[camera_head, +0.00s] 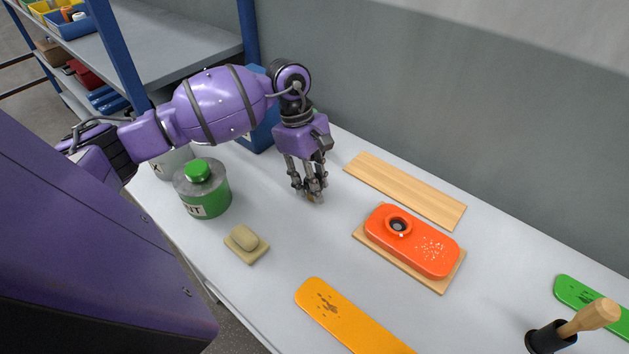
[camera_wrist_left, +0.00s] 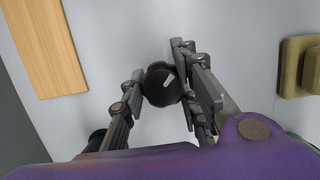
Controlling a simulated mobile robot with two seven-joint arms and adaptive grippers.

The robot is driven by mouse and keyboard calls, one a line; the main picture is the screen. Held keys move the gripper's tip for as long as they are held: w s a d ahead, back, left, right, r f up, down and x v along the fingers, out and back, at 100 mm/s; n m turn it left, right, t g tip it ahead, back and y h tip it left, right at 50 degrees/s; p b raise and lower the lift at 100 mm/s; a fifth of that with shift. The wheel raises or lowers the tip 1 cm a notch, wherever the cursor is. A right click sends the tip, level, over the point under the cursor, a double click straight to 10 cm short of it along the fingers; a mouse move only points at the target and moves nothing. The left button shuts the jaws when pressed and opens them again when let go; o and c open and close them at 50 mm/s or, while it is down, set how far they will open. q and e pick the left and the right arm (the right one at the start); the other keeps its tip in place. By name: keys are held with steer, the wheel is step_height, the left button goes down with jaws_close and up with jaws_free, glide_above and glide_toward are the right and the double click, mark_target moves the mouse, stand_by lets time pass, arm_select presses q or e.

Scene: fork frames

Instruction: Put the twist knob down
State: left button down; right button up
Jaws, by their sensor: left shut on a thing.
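The twist knob (camera_wrist_left: 162,84) is black and round with a white pointer mark, seen in the left wrist view. My left gripper (camera_head: 313,192) is shut on it, with fingers on both sides of the knob. In the head view the gripper points down close to the white table, and its fingers mostly hide the knob. I cannot tell whether the knob touches the table. An orange-red housing (camera_head: 436,252) with a round dark-centred collar (camera_head: 398,226) lies on a wooden base to the right of the gripper. My right gripper is not in view.
A bare wooden board (camera_head: 405,190) lies behind the housing. A can with a green lid (camera_head: 203,188) and a beige block (camera_head: 246,243) are left of the gripper. An orange plate (camera_head: 350,320) is in front. The table (camera_head: 310,245) between them is clear.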

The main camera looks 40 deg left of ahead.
arm_select(q)
steer(key=shift+f, duration=0.2)
steer(key=c, duration=1.3)
jaws_free()
steer(key=shift+c, duration=0.2)
steer(key=shift+r, duration=0.1)
steer(key=shift+r, duration=0.3)
steer(key=v, duration=1.1)
steer(key=shift+r+b, duration=0.35)
steer(key=shift+b, duration=0.1)
steer(key=shift+a, duration=0.15)
